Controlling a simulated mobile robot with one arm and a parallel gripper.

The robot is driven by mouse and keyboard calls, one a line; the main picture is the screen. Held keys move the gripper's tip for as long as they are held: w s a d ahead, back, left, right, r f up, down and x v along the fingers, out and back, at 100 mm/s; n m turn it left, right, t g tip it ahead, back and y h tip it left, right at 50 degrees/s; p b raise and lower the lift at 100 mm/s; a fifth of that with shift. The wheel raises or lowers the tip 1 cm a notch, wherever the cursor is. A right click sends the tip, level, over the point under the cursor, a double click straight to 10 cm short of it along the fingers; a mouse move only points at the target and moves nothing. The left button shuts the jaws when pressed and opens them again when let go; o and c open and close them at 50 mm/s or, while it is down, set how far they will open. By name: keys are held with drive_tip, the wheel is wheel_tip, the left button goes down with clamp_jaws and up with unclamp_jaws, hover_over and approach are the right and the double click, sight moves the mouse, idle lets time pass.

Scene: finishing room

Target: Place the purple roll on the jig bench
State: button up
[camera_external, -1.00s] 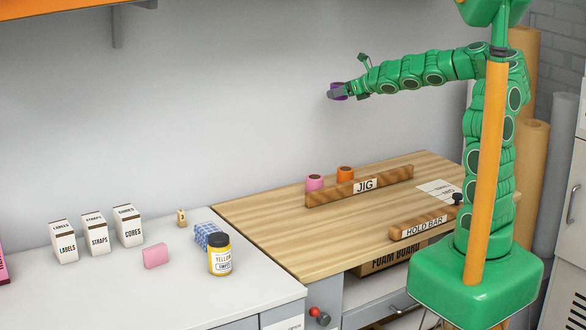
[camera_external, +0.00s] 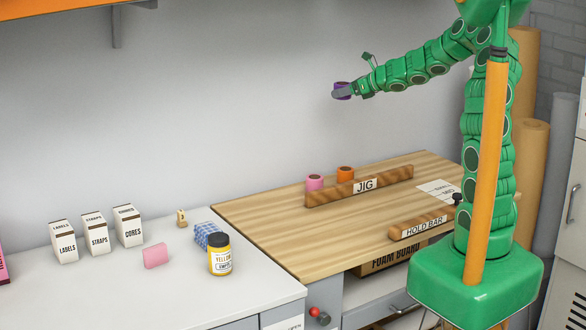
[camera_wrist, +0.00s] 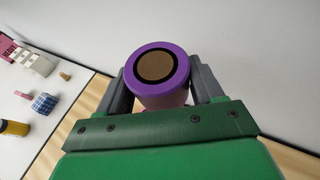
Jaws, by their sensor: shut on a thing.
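The purple roll (camera_wrist: 178,90) is held between the two fingers of my gripper (camera_wrist: 160,88) in the wrist view, with its round brown-cored end towards the camera. In the external view my gripper (camera_external: 342,91) is shut on the purple roll (camera_external: 343,86), high above the back of the bench and apart from it. The jig bench (camera_external: 300,235) has a wooden top. A wooden bar labelled JIG (camera_external: 335,193) lies on it, with a pink roll (camera_external: 315,182) and an orange roll (camera_external: 345,174) standing behind the bar.
A HOLD BAR (camera_external: 410,230) and a paper sheet (camera_external: 435,190) lie on the bench's right side. The grey counter (camera_external: 130,290) at left holds white boxes (camera_external: 96,235), a yellow jar (camera_external: 220,256), a blue checked thing (camera_external: 206,234) and a pink block (camera_external: 155,256). The bench's middle is bare.

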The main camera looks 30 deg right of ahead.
drive_tip(key=s+d+r+n+g+y, duration=0.7)
drive_tip(key=s+d+r+n+g, duration=0.25)
drive_tip(key=s+d, duration=0.35)
wheel_tip(320, 180, down, 27)
drive_tip(key=shift+t, duration=0.25)
drive_tip(key=w+f, duration=0.2)
drive_tip(key=w, duration=0.2)
drive_tip(key=w+d+f, duration=0.1)
drive_tip(key=w+f, duration=0.2)
drive_tip(key=w, duration=0.1)
drive_tip(key=w+d+f, duration=0.1)
drive_tip(key=w+f, duration=0.2)
drive_tip(key=w, duration=0.1)
drive_tip(key=shift+d+f, duration=0.1)
drive_tip(key=shift+d, duration=0.05)
drive_tip(key=shift+w+d+f, duration=0.15)
drive_tip(key=shift+w+f, duration=0.4)
drive_tip(key=shift+f, duration=0.05)
drive_tip(key=shift+w+f, duration=0.1)
